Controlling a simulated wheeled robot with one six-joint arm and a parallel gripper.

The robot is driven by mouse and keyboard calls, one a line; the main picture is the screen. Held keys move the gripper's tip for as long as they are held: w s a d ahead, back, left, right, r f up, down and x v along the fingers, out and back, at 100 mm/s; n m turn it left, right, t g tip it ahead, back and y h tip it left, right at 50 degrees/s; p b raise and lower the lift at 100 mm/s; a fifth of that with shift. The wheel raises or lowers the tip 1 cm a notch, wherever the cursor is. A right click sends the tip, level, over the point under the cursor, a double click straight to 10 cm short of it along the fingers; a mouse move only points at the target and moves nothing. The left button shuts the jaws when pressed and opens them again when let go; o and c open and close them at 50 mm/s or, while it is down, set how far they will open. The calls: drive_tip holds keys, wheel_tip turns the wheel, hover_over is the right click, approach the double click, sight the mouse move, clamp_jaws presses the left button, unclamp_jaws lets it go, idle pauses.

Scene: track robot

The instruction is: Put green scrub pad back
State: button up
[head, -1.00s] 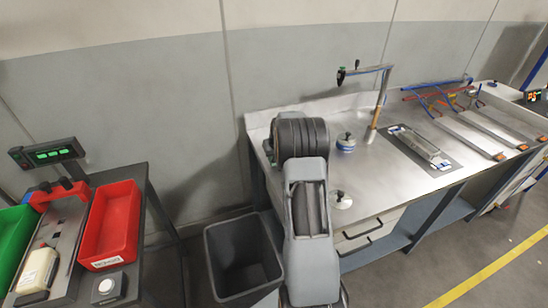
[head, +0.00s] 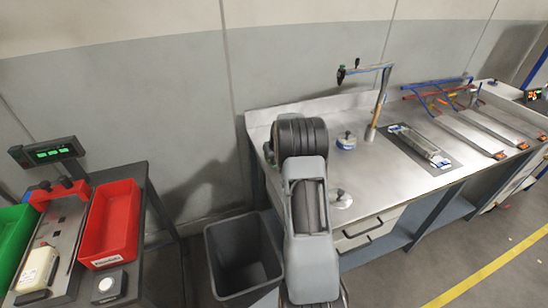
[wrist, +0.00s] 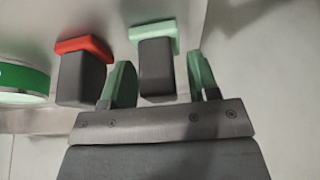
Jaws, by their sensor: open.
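The green scrub pad (wrist: 153,33) shows in the wrist view as a pale green strip joined to a dark grey block. It stands on a light metal surface near the top middle. My gripper (wrist: 160,66) is open, with its two green fingers on either side of the dark block. I see a gap to the right finger; whether the left finger touches the block is unclear. A similar red pad (wrist: 85,46) with a dark block is to the left, outside the fingers. In the head view I cannot make out the pads or my gripper, with my arm in front.
A round green-and-white item (wrist: 22,82) is at the wrist view's left edge. In the head view, a metal workbench (head: 375,170) stands at right, a grey bin (head: 243,255) before it, and a red tray (head: 110,222) on the left table. Floor is clear at lower right.

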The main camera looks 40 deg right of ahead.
drive_tip(key=b+v, duration=0.1)
drive_tip(key=v, duration=1.1)
drive_tip(key=s+a+r+n, duration=0.1)
drive_tip(key=s+a+r, duration=0.2)
drive_tip(key=a, duration=0.4)
drive_tip(key=s+a+r, duration=0.3)
drive_tip(key=s+a, duration=0.1)
drive_tip(key=a, duration=0.4)
drive_tip(key=s+a+f+n+y, duration=0.1)
drive_tip(key=s+a, duration=1.1)
drive_tip(key=s, duration=0.4)
drive_tip(key=shift+f+n, duration=0.2)
drive_tip(key=shift+n, duration=0.2)
drive_tip(key=shift+c, duration=0.2)
